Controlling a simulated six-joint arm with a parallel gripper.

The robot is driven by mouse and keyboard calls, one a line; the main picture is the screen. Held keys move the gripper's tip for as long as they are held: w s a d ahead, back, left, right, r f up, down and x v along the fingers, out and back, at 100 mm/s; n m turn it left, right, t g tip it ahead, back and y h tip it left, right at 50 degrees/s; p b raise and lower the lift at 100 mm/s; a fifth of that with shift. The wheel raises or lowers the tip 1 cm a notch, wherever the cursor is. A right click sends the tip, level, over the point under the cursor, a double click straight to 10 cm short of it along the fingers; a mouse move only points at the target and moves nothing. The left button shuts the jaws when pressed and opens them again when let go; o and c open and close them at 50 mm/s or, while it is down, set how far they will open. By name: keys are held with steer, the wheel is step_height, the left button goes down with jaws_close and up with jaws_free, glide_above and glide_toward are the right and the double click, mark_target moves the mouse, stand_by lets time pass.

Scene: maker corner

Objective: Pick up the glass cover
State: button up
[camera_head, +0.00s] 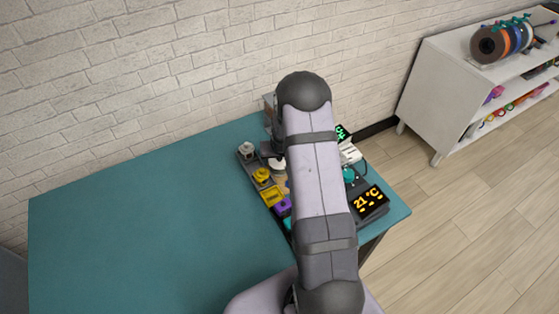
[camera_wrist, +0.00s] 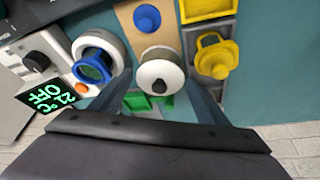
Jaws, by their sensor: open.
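A round white lid-like piece with a dark knob (camera_wrist: 160,76) sits in the upper middle of the wrist view. It may be the glass cover, but I cannot tell whether it is glass. A small white piece (camera_head: 277,165) shows beside my arm in the head view, probably the same one. My gripper (camera_wrist: 159,90) is open, with one finger on each side of the white piece. I cannot tell whether the fingers touch it. In the head view my arm hides much of the gripper and the board.
Around it are a blue ring part (camera_wrist: 93,66), a blue knob (camera_wrist: 147,18), yellow parts (camera_wrist: 216,57) and a green OFF display (camera_wrist: 47,93). The teal table (camera_head: 130,215) is clear at left.

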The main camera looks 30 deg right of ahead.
steer(key=shift+w+d+f, duration=0.1)
steer(key=shift+w+f, duration=0.1)
steer(key=shift+f, duration=0.35)
steer(key=c, duration=0.8)
steer(key=shift+r, duration=0.2)
